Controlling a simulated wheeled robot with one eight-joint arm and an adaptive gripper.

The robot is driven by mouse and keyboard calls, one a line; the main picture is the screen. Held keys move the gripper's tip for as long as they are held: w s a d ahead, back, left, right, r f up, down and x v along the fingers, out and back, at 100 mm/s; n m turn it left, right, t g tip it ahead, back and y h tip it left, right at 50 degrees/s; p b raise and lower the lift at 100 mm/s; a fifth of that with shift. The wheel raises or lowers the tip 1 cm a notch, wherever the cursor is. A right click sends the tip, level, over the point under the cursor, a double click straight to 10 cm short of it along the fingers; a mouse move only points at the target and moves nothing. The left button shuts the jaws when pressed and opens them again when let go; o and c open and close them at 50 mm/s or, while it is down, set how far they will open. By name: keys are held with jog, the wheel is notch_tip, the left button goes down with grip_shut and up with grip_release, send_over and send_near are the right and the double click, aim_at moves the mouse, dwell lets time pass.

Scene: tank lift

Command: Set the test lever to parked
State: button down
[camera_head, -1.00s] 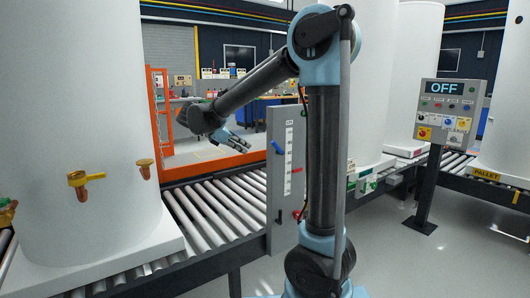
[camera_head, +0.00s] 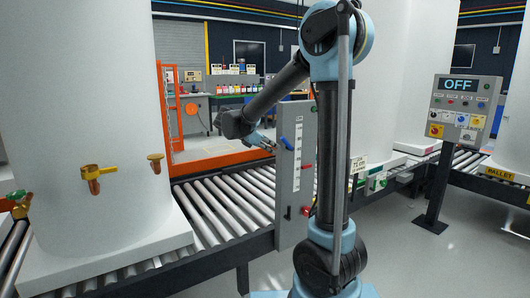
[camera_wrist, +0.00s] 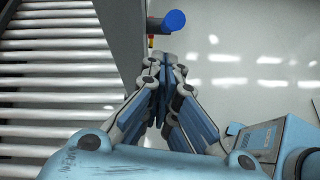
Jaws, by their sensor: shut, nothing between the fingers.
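A grey upright panel (camera_head: 295,185) stands beside the roller conveyor, with a white marked strip on its face. A blue lever handle (camera_head: 286,143) sticks out from its upper part at a slant, and a red handle (camera_head: 305,211) sits low on it. No lever label is readable. My gripper (camera_head: 272,146) is shut and empty, at the panel's left edge close to the blue handle. In the wrist view, the shut fingertips (camera_wrist: 163,60) lie just below the round blue handle end (camera_wrist: 174,21), with a small gap in the picture; contact cannot be told.
The roller conveyor (camera_head: 225,205) runs along the panel's left, with a large white tank (camera_head: 80,120) on it. An orange frame (camera_head: 168,110) stands behind. A control post showing OFF (camera_head: 460,84) stands at the right. Open floor (camera_head: 400,265) lies front right.

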jog(key=shift+w+d+r, duration=0.2)
jog(key=shift+d+r, duration=0.3)
jog(key=shift+d, duration=0.05)
jog(key=shift+r, duration=0.15)
jog(key=shift+d+r+y, duration=0.1)
jog(key=shift+r+y, duration=0.05)
jog(key=shift+y, duration=0.15)
